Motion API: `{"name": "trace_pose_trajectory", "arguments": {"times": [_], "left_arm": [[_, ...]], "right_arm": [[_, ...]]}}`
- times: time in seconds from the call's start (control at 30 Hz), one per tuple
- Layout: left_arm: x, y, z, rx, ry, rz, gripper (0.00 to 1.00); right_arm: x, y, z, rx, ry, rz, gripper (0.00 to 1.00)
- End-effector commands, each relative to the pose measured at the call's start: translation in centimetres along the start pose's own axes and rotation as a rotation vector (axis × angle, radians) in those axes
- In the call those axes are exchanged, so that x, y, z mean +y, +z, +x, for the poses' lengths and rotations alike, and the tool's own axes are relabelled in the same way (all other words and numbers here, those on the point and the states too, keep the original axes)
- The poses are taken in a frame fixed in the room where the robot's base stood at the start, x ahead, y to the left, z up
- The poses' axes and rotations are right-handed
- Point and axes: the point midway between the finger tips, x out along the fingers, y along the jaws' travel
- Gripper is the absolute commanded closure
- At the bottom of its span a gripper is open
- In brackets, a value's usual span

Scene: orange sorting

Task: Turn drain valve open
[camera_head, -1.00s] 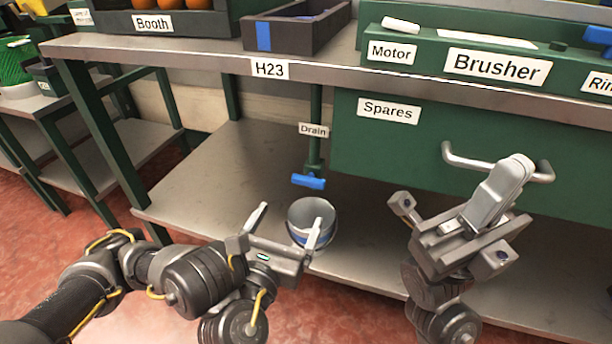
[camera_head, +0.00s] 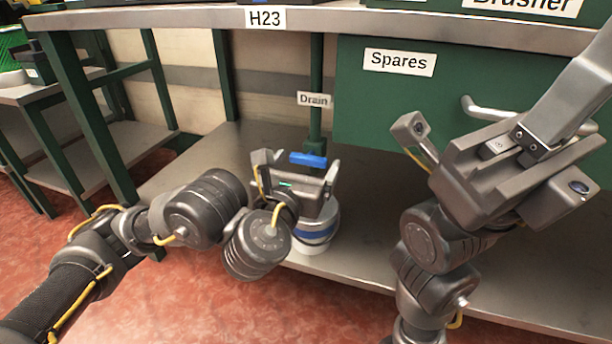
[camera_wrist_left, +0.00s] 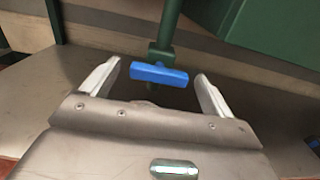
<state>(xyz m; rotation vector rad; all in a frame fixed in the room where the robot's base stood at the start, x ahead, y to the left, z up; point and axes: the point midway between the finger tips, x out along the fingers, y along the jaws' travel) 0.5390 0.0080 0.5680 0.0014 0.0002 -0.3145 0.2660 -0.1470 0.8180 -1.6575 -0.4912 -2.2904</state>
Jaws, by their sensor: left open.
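The drain valve has a blue handle (camera_head: 308,160) at the lower end of a green vertical pipe (camera_head: 316,90) marked "Drain". The handle lies crosswise to the pipe. My left gripper (camera_head: 298,163) is open, with its fingers on either side of the handle. In the left wrist view the blue handle (camera_wrist_left: 160,74) lies between the spread fingertips of my left gripper (camera_wrist_left: 157,72), with a gap on each side. Whether it is level with the tips in depth is hard to tell. My right gripper (camera_head: 515,160) is at the right; its jaw opening is not clear.
A bucket (camera_head: 316,233) with a blue band stands on the lower shelf (camera_head: 355,230) under the valve, partly hidden by my left gripper. A green "Spares" drawer (camera_head: 390,110) with a metal handle is to the right. The worktop edge (camera_head: 350,22) is above.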

Motion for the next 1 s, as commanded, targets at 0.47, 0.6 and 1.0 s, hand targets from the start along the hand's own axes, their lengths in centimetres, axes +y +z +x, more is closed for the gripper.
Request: {"name": "trace_pose_trajectory", "arguments": {"times": [0.47, 0.6, 1.0], "left_arm": [[-0.01, 0.1, 0.81, 0.0, 0.0, -0.001, 0.19], [-0.01, 0.09, 0.8, 0.0, 0.0, -0.001, 0.38], [0.03, -0.03, 0.79, 0.0, 0.001, -0.024, 0.57]], "right_arm": [[-0.02, -0.2, -0.24, 0.005, 0.004, 0.001, 1.0], [-0.03, -0.2, -0.24, 0.006, 0.004, 0.001, 1.0], [-0.06, -0.27, -0.48, 0.005, 0.004, 0.001, 1.0]]}}
